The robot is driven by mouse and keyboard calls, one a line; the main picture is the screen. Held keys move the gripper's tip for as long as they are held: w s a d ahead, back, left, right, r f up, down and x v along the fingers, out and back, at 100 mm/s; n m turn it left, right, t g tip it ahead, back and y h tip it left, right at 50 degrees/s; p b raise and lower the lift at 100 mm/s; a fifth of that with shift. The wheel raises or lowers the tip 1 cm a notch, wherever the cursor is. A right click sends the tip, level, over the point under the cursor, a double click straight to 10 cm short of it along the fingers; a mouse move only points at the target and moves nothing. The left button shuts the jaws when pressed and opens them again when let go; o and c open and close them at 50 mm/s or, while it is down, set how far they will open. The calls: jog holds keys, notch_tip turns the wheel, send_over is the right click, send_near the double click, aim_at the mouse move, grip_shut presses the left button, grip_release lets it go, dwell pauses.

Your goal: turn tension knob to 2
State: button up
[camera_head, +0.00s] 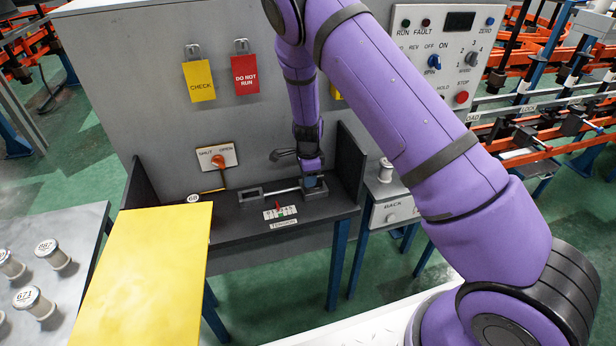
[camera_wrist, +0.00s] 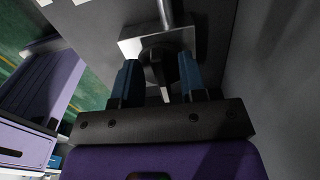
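The tension knob (camera_wrist: 156,66) is a dark round knob with a raised grip bar, on a pale metal block (camera_wrist: 184,42) in the wrist view. My gripper (camera_wrist: 158,72) has its two blue fingers apart, one on each side of the grip bar, with gaps visible. In the head view my gripper (camera_head: 313,182) points down at the right end of the mechanism on the dark bench (camera_head: 237,222), and hides the knob. A white scale card (camera_head: 285,213) with a red pointer (camera_head: 278,206) lies in front of the rod; its numbers are too small to read surely.
Dark side walls (camera_head: 350,160) flank the bench. An orange SHUT/OPEN lever (camera_head: 218,163) is on the grey back panel, below hanging yellow and red tags (camera_head: 245,75). A yellow panel (camera_head: 145,270) stands at front left, with spools (camera_head: 53,254) beyond. A control panel (camera_head: 445,45) is upper right.

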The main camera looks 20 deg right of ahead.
notch_tip(320, 180, up, 11)
dwell(0.4)
jog(key=s+d+r+n+t+y, duration=0.1)
jog(key=s+d+r+n, duration=0.15)
jog(key=s+r, duration=0.45)
jog(key=s+d+r+n+y, duration=0.1)
jog(key=s+r+n, duration=0.25)
jog(key=r, duration=0.65)
jog(key=s+d+r+n+t, duration=0.1)
jog(key=s+r+n, duration=0.3)
jog(key=r, duration=0.5)
jog(key=s+d+r+n+t+h, duration=0.1)
jog(key=s+d+r+n, duration=0.1)
jog(key=s, duration=0.9)
jog(key=s+d+r+n+t+h, duration=0.1)
jog(key=s+r+n, duration=0.4)
jog(key=s, duration=0.7)
jog(key=shift+s+d+r+n+t, duration=0.3)
jog(key=shift+d+n+t, duration=0.25)
jog(key=shift+n, duration=0.25)
